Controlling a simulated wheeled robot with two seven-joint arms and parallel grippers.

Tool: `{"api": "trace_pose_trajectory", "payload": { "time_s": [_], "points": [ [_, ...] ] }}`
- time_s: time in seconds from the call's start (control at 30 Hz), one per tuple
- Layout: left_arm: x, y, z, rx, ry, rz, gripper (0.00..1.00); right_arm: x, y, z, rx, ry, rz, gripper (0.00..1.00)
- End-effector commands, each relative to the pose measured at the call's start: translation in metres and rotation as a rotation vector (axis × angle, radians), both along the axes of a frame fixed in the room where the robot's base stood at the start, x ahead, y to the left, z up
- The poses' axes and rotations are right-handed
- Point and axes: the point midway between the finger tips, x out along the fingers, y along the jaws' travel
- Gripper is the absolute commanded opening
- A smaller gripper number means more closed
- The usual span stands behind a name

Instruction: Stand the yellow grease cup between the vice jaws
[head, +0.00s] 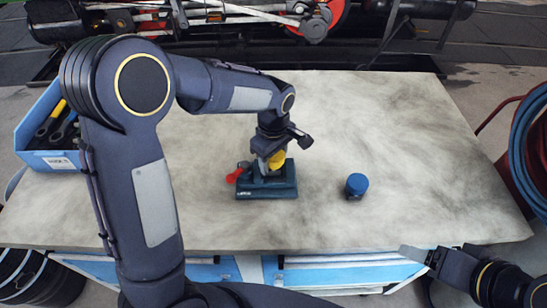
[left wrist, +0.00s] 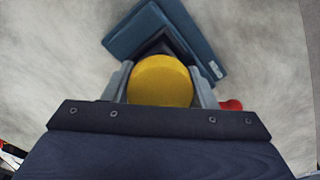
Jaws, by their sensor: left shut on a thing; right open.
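The yellow grease cup (head: 277,159) is held by my left gripper (head: 268,160) over the vice. In the left wrist view the yellow cup (left wrist: 161,80) sits between the two fingers of my left gripper (left wrist: 162,88). The teal vice (head: 268,188) stands on the bench, with a red handle at its left side. The vice (left wrist: 165,35) also shows behind the cup in the left wrist view. The cup and gripper hide the jaws, so I cannot tell whether the cup touches them. My right gripper (head: 425,257) is open and empty at the front right edge.
A blue cup-like object (head: 356,185) stands on the grey worktop (head: 420,150) right of the vice. A blue bin with tools (head: 52,135) is at the left. The steam tram's wheels and rods line the back. The right side of the worktop is clear.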

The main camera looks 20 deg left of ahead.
Motion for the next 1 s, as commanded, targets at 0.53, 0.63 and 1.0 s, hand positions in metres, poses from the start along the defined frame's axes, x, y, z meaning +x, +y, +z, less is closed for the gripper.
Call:
{"api": "trace_pose_trajectory", "payload": {
  "time_s": [0.53, 0.63, 1.0],
  "points": [
    [0.0003, -0.0003, -0.0065, -0.001, -0.002, 0.0, 0.17, 0.0, 0.0, -0.0052, 0.0, 0.0, 0.0, 0.73],
    [0.0003, -0.0003, -0.0065, -0.001, -0.002, 0.0, 0.17, 0.0, 0.0, -0.0052, 0.0, 0.0, 0.0, 0.73],
    [0.0003, -0.0003, -0.0107, 0.0, -0.001, 0.0, 0.17, 0.0, 0.0, -0.0085, 0.0, 0.0, 0.0, 0.73]
  ]
}}
